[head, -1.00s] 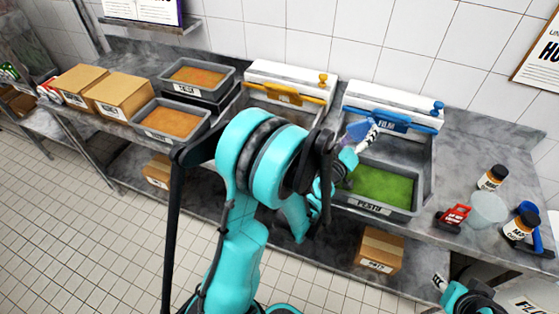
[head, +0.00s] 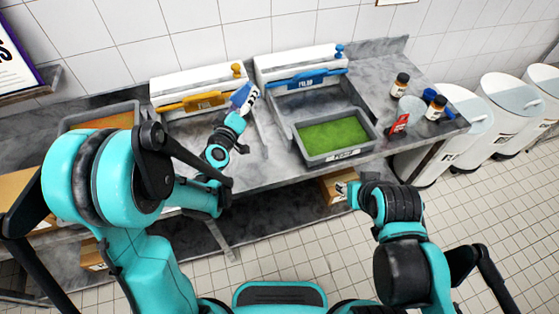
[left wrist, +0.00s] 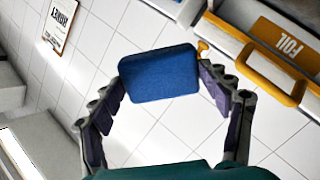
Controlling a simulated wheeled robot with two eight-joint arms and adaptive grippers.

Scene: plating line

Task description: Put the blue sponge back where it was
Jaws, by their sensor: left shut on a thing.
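The yellow-handled FOIL dispenser (head: 190,103) and blue-handled FILM dispenser (head: 310,82) stand at the back. The pesto tray (head: 348,155) is in front of FILM. Jars (head: 400,84) and a red item (head: 399,124) stand at right.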

